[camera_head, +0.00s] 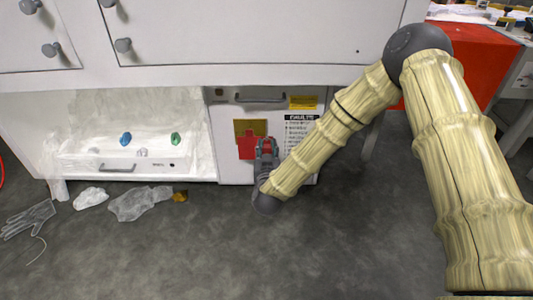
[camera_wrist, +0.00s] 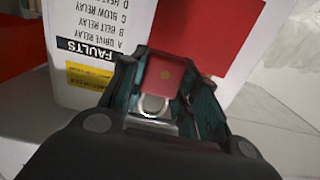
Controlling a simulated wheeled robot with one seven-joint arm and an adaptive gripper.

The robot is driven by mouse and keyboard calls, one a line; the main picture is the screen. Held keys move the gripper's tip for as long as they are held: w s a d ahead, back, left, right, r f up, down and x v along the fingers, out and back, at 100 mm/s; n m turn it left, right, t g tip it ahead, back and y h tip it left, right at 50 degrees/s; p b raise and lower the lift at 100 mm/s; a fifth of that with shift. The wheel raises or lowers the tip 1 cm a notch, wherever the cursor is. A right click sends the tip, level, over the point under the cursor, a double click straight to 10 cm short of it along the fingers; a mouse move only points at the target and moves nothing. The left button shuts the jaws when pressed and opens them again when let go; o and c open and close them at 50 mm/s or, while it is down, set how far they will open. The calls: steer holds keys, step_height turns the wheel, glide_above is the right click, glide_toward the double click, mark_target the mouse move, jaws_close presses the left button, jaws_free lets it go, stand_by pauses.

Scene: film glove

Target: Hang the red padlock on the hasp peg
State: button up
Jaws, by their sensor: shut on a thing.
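The red padlock (camera_wrist: 163,76) sits between the fingers of my gripper (camera_wrist: 160,92) in the wrist view, with its silver shackle (camera_wrist: 152,104) toward the gripper's base. My gripper is shut on it. In the head view my gripper (camera_head: 266,150) is in front of the white cabinet, at the right edge of a red panel, and a bit of red shows between its fingers. A brass-coloured plate (camera_head: 243,126) sits above the red panel (camera_head: 246,149). I cannot make out the hasp peg in either view.
A white unit (camera_head: 115,163) with blue and green knobs stands left. Plastic film (camera_head: 140,203) and a glove (camera_head: 30,221) lie on the floor.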

mark_target(267, 142)
steer(key=w, duration=0.3)
steer(key=w+b, duration=0.1)
steer(key=shift+w+f, duration=0.15)
steer(key=shift+f, duration=0.15)
stand_by(0.4)
steer(key=shift+w, duration=0.2)
stand_by(0.5)
steer(key=o, duration=1.1)
steer(key=shift+a+f, duration=0.1)
steer(key=shift+f, duration=0.1)
steer(key=shift+o, duration=0.2)
